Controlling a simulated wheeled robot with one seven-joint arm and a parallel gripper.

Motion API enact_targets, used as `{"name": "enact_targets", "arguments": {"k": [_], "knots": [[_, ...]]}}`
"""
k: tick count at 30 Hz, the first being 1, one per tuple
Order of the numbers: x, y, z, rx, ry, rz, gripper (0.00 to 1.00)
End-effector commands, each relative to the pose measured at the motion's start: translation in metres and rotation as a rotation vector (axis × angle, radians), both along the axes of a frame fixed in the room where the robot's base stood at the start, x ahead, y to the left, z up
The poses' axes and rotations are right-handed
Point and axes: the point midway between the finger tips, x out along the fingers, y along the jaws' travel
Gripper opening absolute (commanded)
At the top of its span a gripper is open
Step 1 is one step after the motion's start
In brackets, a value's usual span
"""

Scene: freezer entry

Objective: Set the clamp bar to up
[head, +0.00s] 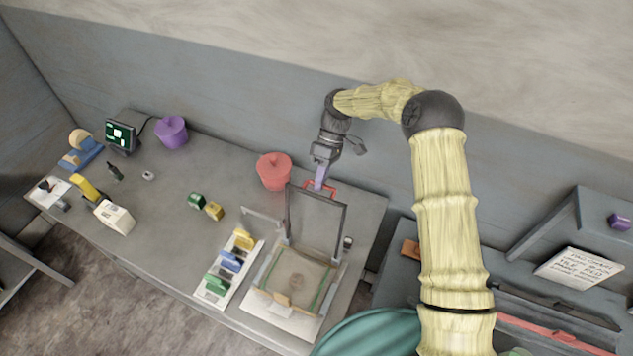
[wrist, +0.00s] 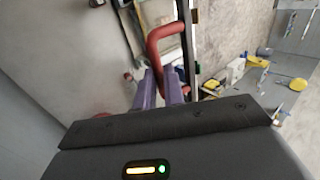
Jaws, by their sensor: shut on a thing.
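A hinged dark frame (head: 316,222) with a pale panel stands raised, close to upright, at the back of a flat press-like base (head: 292,280) on the bench. A red handle (head: 333,190) sits on the frame's top edge; it also shows as a red loop in the wrist view (wrist: 160,36). I cannot tell for certain which part is the clamp bar. My gripper (head: 319,186) has purple fingers and is shut on the red handle. In the wrist view, the fingers (wrist: 163,80) are around one leg of the loop and partly hide it.
A red lidded pot (head: 274,171) stands close left of my gripper. A white tray with several coloured blocks (head: 229,270) lies left of the base. A thin grey bar (head: 262,214) stands beside the frame. The wall is close behind. The bench's middle has free room.

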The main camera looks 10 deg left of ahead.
Motion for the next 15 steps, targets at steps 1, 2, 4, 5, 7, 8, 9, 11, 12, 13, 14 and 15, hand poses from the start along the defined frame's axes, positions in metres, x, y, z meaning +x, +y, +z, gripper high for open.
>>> {"name": "enact_targets", "arguments": {"k": [1, 2, 4, 5, 7, 8, 9, 11, 12, 13, 14, 15], "knots": [[0.0004, -0.0003, -0.0055, 0.002, 0.013, -0.001, 0.0], [0.0013, -0.0008, -0.0055, 0.002, 0.017, -0.001, 0.0], [0.003, -0.0014, -0.0059, 0.004, 0.023, -0.002, 0.0], [0.0035, -0.0017, -0.006, 0.004, 0.025, -0.002, 0.0], [0.0041, -0.0019, -0.0062, 0.004, 0.028, -0.002, 0.0], [0.0042, -0.002, -0.0062, 0.004, 0.028, -0.002, 0.0], [0.0045, -0.0022, -0.006, 0.004, 0.028, -0.002, 0.0], [0.0053, -0.0032, -0.0059, 0.003, 0.027, -0.004, 0.0], [0.0057, -0.0041, -0.0059, 0.004, 0.027, -0.005, 0.0], [0.0062, -0.0049, -0.0059, 0.003, 0.027, -0.007, 0.0], [0.0066, -0.0056, -0.0058, 0.004, 0.027, -0.009, 0.0], [0.007, -0.0064, -0.0057, 0.005, 0.027, -0.011, 0.0]]}}
